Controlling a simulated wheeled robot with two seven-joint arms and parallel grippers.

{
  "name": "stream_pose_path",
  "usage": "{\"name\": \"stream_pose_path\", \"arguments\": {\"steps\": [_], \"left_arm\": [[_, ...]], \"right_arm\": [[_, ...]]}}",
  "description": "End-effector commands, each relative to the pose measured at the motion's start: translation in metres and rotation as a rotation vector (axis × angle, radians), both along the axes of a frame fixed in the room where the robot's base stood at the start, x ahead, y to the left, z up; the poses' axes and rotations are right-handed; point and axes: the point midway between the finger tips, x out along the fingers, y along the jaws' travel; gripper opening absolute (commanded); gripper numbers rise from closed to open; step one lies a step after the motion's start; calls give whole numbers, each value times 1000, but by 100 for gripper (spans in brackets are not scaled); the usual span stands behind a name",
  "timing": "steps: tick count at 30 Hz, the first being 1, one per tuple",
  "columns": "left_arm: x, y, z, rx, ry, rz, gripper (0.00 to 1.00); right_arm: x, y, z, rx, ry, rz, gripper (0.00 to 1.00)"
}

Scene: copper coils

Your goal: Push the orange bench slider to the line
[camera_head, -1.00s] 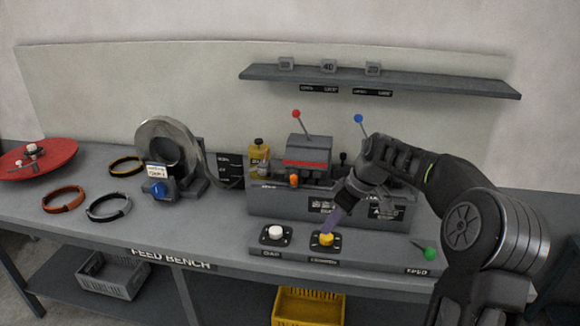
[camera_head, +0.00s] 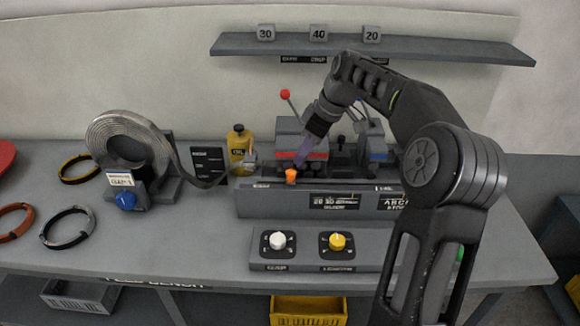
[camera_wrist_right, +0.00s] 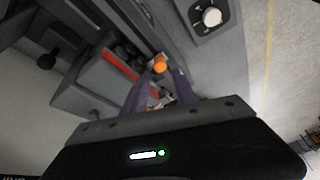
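The orange slider (camera_head: 291,175) is a small knob at the front left edge of the grey bench machine (camera_head: 300,200), below a red-striped block. My right gripper (camera_head: 300,164) comes down from the upper right, its purple fingertips just above and beside the slider. In the right wrist view the slider (camera_wrist_right: 159,65) shows just beyond and between the fingertips of my right gripper (camera_wrist_right: 163,76). The fingers are apart and hold nothing; whether they touch the slider I cannot tell. I cannot make out the line. My left gripper is out of view.
A white knob (camera_head: 277,240) and a yellow knob (camera_head: 337,241) sit on the front panel. A yellow bottle (camera_head: 239,145) and a coil on a stand (camera_head: 128,145) are to the left. A red-ball lever (camera_head: 285,94) rises behind the slider.

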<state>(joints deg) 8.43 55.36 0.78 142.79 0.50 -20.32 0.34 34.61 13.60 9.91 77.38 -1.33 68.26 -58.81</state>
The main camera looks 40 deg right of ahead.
Motion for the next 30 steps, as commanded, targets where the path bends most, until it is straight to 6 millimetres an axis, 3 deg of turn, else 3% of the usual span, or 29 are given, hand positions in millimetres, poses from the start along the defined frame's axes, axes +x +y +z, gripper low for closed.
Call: {"name": "stream_pose_path", "arguments": {"steps": [8,21,30], "left_arm": [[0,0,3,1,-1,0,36],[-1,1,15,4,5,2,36],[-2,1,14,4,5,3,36]], "right_arm": [[4,3,-13,2,4,2,34],[24,15,-68,2,2,1,34],[26,15,-73,1,0,0,34]]}}
